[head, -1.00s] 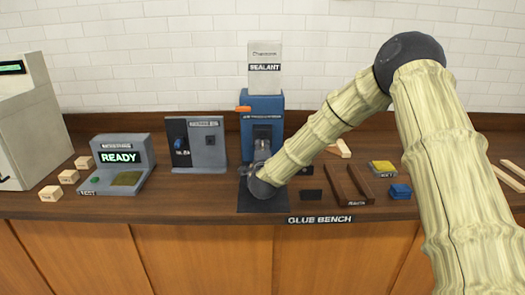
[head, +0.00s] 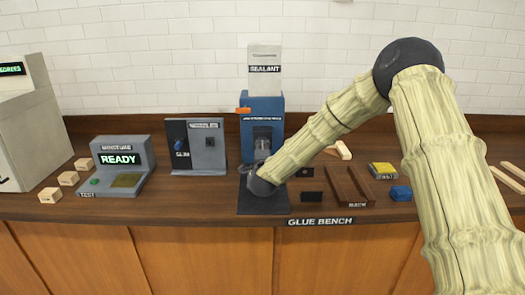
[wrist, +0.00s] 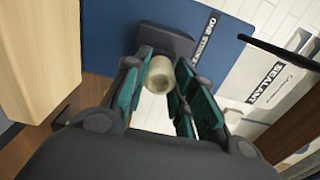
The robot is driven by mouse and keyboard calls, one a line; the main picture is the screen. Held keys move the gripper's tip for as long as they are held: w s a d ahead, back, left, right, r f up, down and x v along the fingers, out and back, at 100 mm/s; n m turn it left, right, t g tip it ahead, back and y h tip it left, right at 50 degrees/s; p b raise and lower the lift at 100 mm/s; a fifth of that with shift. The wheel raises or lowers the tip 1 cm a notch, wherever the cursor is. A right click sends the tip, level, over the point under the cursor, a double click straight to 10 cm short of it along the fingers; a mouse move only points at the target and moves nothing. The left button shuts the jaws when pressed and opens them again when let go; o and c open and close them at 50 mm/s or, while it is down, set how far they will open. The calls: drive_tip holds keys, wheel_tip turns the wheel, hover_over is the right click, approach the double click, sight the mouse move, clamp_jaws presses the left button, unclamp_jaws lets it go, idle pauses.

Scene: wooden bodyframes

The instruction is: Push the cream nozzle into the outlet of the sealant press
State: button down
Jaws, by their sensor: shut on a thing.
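The sealant press (head: 275,103) is a blue column with a white block labelled SEALANT on top, standing at the back of the bench. Its blue front (wrist: 112,28) fills the upper left of the wrist view, with a dark block (wrist: 165,42) jutting from it. My gripper (head: 259,166) is in front of the press, low over the dark base. In the wrist view my gripper (wrist: 160,92) is shut on the round cream nozzle (wrist: 159,75), which sits between the green-padded fingers by the dark block. The outlet itself is hidden, and I cannot tell whether the nozzle touches it.
A grey station reading READY (head: 120,172) and a grey-blue panel unit (head: 206,150) stand left of the press. Small wooden blocks (head: 68,178) lie farther left. A brown slotted rack (head: 350,187), a yellow-topped block (head: 383,170) and a blue block (head: 401,193) lie to the right.

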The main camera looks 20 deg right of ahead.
drive_tip(key=shift+w+d, duration=0.1)
drive_tip(key=shift+w, duration=0.15)
drive_tip(key=c, duration=1.1)
unclamp_jaws()
drive_tip(key=v, duration=1.2)
